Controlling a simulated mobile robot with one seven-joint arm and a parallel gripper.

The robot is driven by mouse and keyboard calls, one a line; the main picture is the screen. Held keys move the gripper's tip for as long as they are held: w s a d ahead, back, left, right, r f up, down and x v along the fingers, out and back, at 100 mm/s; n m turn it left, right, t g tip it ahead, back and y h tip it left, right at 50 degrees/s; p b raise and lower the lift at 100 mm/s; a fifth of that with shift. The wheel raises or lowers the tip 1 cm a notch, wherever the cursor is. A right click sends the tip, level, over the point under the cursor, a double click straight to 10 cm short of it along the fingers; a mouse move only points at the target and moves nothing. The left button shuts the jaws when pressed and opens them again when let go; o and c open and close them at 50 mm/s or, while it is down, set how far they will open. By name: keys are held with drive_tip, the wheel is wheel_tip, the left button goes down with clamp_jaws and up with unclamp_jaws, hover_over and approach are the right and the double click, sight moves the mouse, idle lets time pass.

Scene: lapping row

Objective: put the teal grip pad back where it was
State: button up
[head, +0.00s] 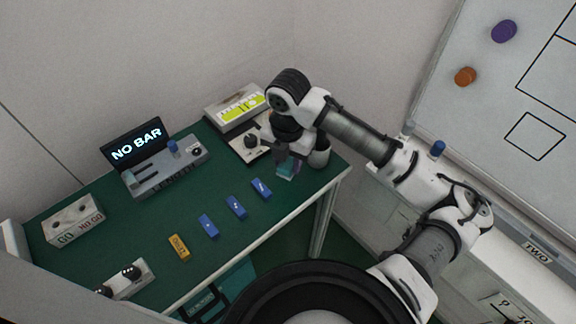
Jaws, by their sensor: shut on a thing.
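The teal grip pad (287,171) shows as a small teal block just under my gripper (283,160), over the right part of the green table (120,235). My gripper is shut on it and points down. The jaws partly cover the pad's upper part. I cannot tell whether the pad touches the tabletop.
Several blue blocks (237,207) and a yellow block (179,247) lie in a row along the table's front. A console with a "NO BAR" screen (137,146), a box with a lime display (240,107) and a GO/NO-GO box (73,219) stand behind. The middle is clear.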

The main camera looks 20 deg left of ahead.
sight(288, 162)
drive_tip(key=shift+f, duration=1.5)
drive_tip(key=shift+f, duration=0.15)
drive_tip(key=o, duration=0.9)
wheel_tip(288, 162, up, 12)
drive_tip(key=shift+r, duration=0.2)
